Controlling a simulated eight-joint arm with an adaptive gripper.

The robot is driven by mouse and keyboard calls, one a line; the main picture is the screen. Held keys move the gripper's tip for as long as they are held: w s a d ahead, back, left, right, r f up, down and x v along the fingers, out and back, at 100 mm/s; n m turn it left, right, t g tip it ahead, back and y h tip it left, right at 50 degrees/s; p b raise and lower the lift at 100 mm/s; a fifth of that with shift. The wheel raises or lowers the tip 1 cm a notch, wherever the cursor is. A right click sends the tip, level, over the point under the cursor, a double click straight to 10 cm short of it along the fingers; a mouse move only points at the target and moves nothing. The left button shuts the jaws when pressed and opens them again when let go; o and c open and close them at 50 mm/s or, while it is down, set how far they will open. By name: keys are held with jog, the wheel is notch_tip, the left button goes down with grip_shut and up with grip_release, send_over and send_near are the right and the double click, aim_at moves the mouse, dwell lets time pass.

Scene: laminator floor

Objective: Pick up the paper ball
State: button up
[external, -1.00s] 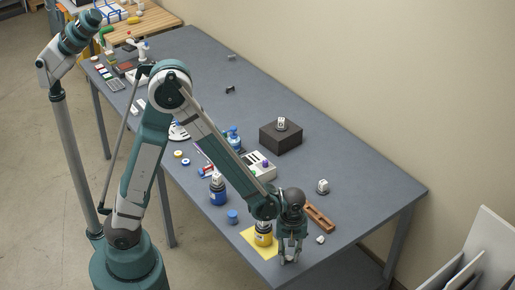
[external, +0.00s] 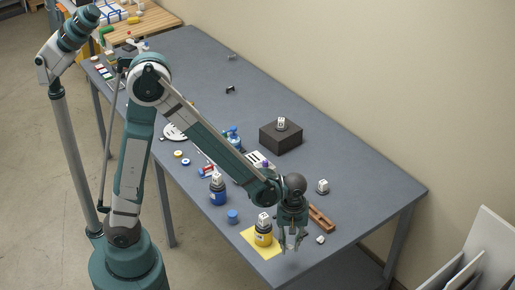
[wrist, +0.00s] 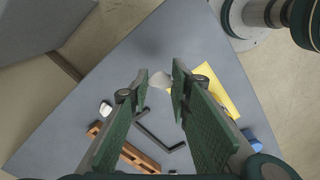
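My gripper (external: 291,248) points down close above the table's near corner, to the right of the yellow mat (external: 248,236).
A yellow jar (external: 263,236) with a white block on top stands on the mat, close left of my gripper. A wooden holder (external: 321,219) and a small white piece (external: 320,239) lie to the right. A blue cap (external: 233,216) is left.

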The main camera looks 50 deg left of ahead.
aim_at(290, 246)
jog(key=shift+r, duration=1.8)
jog(key=shift+r, duration=0.1)
jog(key=shift+r, duration=0.55)
notch_tip(290, 246, up, 9)
jog(key=shift+n, duration=0.6)
jog(key=a, duration=1)
jog(key=a+p, duration=0.1)
jog(key=a, duration=0.4)
jog(key=shift+s+r, duration=0.1)
jog(key=shift+s, duration=0.15)
jog(key=s+a+n+p, duration=0.1)
jog(key=s+a, duration=0.1)
jog(key=a, duration=0.5)
jog(key=s+a, duration=0.3)
jog(key=a, duration=0.4)
jog(key=f, duration=0.3)
jog(key=a+f, duration=0.1)
jog(key=f, duration=0.1)
jog(key=shift+s+f, duration=0.2)
